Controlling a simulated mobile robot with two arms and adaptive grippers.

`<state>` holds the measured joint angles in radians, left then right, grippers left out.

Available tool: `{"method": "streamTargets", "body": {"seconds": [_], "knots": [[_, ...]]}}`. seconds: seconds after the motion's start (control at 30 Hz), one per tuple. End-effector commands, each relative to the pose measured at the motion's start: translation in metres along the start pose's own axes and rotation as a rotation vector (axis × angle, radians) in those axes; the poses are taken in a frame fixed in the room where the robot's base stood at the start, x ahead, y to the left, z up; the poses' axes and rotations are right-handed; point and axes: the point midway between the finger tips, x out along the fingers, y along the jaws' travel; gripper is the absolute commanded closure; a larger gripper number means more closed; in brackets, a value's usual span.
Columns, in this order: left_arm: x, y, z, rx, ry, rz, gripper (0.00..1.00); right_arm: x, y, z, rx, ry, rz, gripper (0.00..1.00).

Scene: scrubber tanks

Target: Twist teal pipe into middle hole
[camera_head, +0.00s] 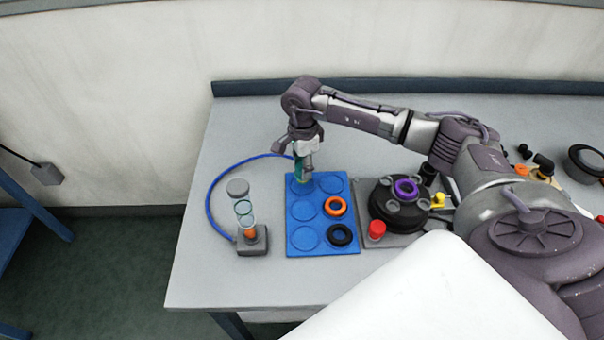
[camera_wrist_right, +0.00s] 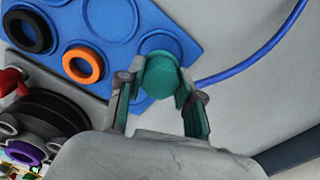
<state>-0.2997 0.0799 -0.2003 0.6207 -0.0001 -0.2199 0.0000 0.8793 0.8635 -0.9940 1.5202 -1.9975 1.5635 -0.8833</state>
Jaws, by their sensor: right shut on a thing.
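The teal pipe (camera_wrist_right: 160,77) is between the fingers of my right gripper (camera_wrist_right: 158,96) in the right wrist view, and the gripper is shut on it. In the head view my right gripper (camera_head: 303,164) points down with the teal pipe (camera_head: 302,181) at the upper left recess of the blue tray (camera_head: 322,230). I cannot tell whether the pipe touches the tray. The black round tank top (camera_head: 383,205) has several grey fittings and a purple ring (camera_head: 405,188); which hole is the middle one is unclear. My left gripper is not in view.
An orange ring (camera_head: 335,206) and a black ring (camera_head: 340,235) lie in the tray. Left of it a grey stand (camera_head: 252,243) holds a clear tube, with a blue hose (camera_head: 211,190) curving around. A red knob (camera_head: 377,229) is on the tank's front left. The table's left front is clear.

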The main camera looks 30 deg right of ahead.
Motion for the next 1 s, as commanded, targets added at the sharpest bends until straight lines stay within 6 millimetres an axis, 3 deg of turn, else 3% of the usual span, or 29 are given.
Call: {"method": "streamTargets", "body": {"seconds": [0.5, 0.87, 1.0], "knots": [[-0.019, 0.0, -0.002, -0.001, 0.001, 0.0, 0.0, -0.033, 0.0, -0.001, 0.001, 0.001, -0.001, 1.0], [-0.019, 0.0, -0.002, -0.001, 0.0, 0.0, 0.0, -0.034, 0.0, 0.0, -0.001, 0.001, -0.001, 1.0], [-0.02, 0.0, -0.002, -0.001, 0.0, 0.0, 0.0, -0.043, -0.001, 0.0, -0.029, 0.0, -0.002, 1.0]]}}
